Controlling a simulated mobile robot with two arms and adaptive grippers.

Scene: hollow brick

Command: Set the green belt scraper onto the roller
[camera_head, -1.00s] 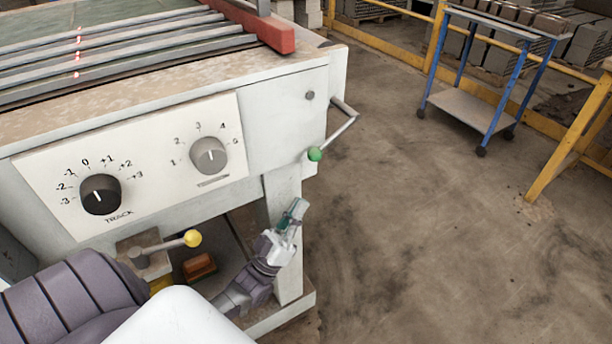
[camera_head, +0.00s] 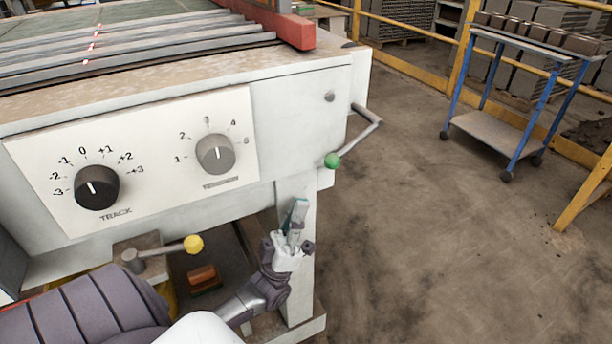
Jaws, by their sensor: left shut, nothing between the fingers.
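A lever with a green ball knob (camera_head: 333,160) sticks out from the right end of the white machine. Its bent grey rod (camera_head: 368,135) runs up to the end face, and the knob hangs at the front corner. My left gripper (camera_head: 297,208) is shut and empty, fingers pointing up, in front of the machine's leg. It is below and left of the green knob and looks apart from it. The scraper and roller cannot be made out for certain. My right gripper is not in view.
A second lever with a yellow knob (camera_head: 193,244) sits left of my gripper, below the control panel (camera_head: 140,165) with a black dial (camera_head: 97,188) and a grey dial (camera_head: 215,154). A blue trolley (camera_head: 520,45) stands at the back right. The floor right of the machine is free.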

